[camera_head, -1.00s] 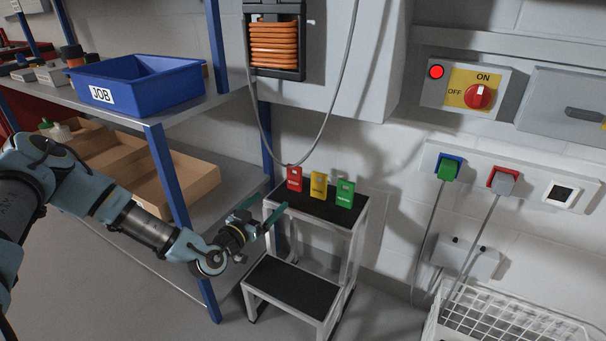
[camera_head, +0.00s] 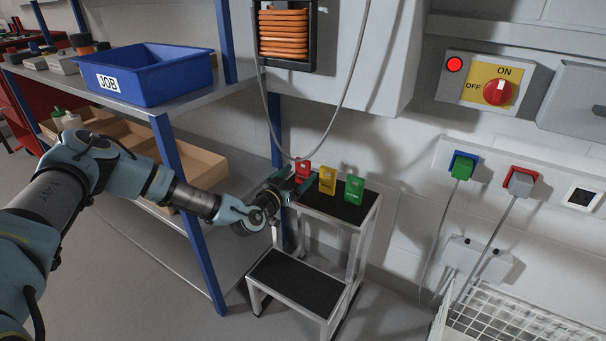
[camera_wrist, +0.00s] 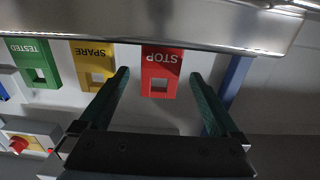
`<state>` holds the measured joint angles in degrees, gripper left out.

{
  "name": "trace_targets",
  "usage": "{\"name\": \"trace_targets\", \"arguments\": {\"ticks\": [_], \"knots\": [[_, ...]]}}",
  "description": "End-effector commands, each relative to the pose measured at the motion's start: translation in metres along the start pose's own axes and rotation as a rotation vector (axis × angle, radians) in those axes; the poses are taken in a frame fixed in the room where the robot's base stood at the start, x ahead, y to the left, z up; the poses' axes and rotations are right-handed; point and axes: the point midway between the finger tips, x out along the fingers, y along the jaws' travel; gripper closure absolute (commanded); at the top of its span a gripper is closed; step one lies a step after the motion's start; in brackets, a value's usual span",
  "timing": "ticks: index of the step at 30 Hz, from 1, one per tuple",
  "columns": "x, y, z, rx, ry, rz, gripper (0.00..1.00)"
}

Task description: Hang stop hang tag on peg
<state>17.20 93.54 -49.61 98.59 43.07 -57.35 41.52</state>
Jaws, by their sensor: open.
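The red STOP tag (camera_head: 303,170) stands upright at the left of the row on the top step of a small step stool. In the wrist view the STOP tag (camera_wrist: 162,72) appears upside down, with a square hole, between and beyond my fingers. My gripper (camera_head: 291,186) is open, with green fingers close to the tag; in the wrist view the fingers (camera_wrist: 163,85) are spread on either side of it, with no clear contact. The yellow SPARE tag (camera_wrist: 92,65) and green TESTED tag (camera_wrist: 36,64) stand beside it. I cannot make out the peg.
The step stool (camera_head: 296,283) stands against the wall. A shelf with a blue JOB bin (camera_head: 150,76) is at the left. A hanging cable (camera_head: 322,135) loops down behind the tags. A white wire basket (camera_head: 492,312) stands at the lower right.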

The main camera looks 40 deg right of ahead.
Motion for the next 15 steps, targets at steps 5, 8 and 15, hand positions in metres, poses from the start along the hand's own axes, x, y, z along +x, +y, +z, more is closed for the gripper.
{"name": "trace_targets", "arguments": {"ticks": [5,8,15], "knots": [[0.0079,-0.0002,0.0,0.0,0.0,0.0,0.03],[0.0077,-0.0002,-0.0001,0.0,0.0,0.0,0.03],[0.0075,-0.0001,-0.0001,0.0,0.0,0.0,0.24]]}}
